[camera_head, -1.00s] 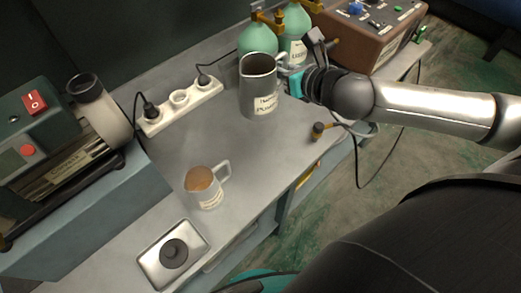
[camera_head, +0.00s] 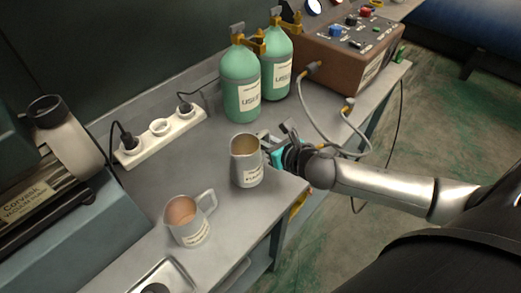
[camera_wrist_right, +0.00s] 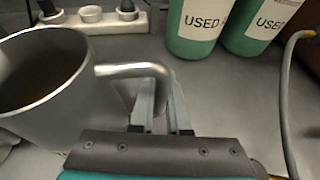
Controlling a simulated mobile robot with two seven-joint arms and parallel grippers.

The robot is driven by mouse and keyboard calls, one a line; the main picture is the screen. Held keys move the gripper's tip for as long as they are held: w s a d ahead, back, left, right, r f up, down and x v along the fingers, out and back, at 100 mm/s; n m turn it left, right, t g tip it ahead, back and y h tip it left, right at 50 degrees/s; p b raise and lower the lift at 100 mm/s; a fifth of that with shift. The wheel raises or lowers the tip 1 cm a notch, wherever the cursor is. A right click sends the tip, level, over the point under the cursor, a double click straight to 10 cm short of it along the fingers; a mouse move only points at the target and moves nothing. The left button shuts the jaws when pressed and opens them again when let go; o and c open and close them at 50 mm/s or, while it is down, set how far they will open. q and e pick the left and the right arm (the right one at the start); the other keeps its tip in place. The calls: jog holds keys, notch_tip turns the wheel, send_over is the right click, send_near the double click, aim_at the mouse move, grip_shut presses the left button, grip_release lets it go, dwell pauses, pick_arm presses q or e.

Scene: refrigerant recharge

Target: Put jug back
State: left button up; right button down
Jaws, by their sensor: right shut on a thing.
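A metal jug (camera_head: 247,165) with a pale label is upright over the bench near its front edge. I cannot tell whether its base touches the surface. My right gripper (camera_head: 273,152) is shut on the jug's handle from the right. In the right wrist view the jug (camera_wrist_right: 45,90) fills the left side, and its handle runs to my gripper fingers (camera_wrist_right: 163,100). A second metal jug (camera_head: 189,222) with brownish contents and a label stands on the bench at lower left. My left gripper is not in view.
Two green bottles (camera_head: 241,85) labelled "USED" stand behind the held jug. A brown control box (camera_head: 345,55) with hoses is at back right. A white power strip (camera_head: 160,136) and a pump (camera_head: 50,190) are at left. Bare bench lies between the power strip and the jugs.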

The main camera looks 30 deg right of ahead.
jog(key=shift+f+b, duration=0.6)
jog(key=shift+f, duration=1.1)
jog(key=shift+f, duration=0.15)
jog(key=c, duration=0.9)
grip_release()
jog(key=shift+s, duration=0.15)
jog(key=shift+p+v, duration=1.1)
jog(key=shift+v, duration=4.85)
